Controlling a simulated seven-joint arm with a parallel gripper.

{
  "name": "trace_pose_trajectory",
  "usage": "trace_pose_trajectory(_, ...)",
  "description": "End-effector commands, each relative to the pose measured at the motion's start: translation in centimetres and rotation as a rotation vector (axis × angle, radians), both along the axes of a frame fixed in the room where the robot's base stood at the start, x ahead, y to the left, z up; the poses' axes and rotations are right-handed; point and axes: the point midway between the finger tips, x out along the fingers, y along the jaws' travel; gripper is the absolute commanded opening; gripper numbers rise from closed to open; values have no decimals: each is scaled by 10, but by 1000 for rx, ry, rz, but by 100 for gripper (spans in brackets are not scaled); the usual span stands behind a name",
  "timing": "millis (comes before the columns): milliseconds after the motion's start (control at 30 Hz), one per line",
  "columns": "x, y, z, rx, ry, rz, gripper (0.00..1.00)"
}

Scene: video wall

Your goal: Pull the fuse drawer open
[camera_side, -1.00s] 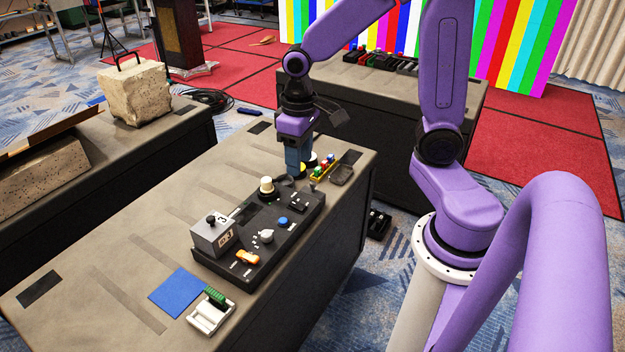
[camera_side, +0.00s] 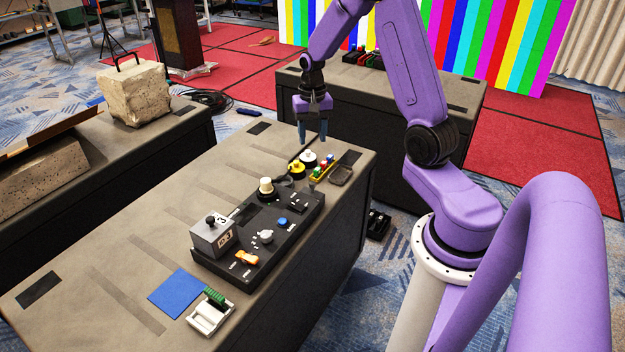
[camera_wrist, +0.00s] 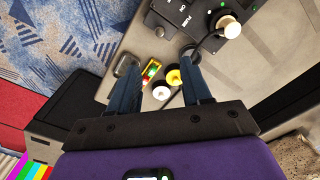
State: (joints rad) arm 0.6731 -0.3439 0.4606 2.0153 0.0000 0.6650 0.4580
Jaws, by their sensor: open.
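The black control panel (camera_side: 262,237) lies on the long table; its end marked FUSE (camera_wrist: 184,20) shows at the top of the wrist view. A dark grey knob-like part (camera_side: 312,186) stands at that end, perhaps the fuse drawer's handle; I cannot tell how far the drawer is out. My gripper (camera_side: 312,138) is open and empty, pointing down, raised above the far end of the table and apart from the panel. Its two fingers also show in the wrist view (camera_wrist: 158,75).
Close to the panel's far end are a yellow-topped piece (camera_side: 297,168), a white-topped piece (camera_side: 308,158), a small holder with coloured parts (camera_side: 322,166) and a dark dish (camera_side: 341,176). A cream knob (camera_side: 266,186) and a grey box (camera_side: 212,236) rise from the panel.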

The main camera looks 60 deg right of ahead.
Motion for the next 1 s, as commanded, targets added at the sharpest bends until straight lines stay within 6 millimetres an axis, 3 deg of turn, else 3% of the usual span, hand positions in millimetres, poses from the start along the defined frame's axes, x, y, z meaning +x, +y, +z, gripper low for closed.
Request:
trace_pose_trajectory(700, -1, 1, -122, 1, 4, 2, 48)
trace_pose_trajectory(1000, -1, 1, -153, 0, 1, 2, 48)
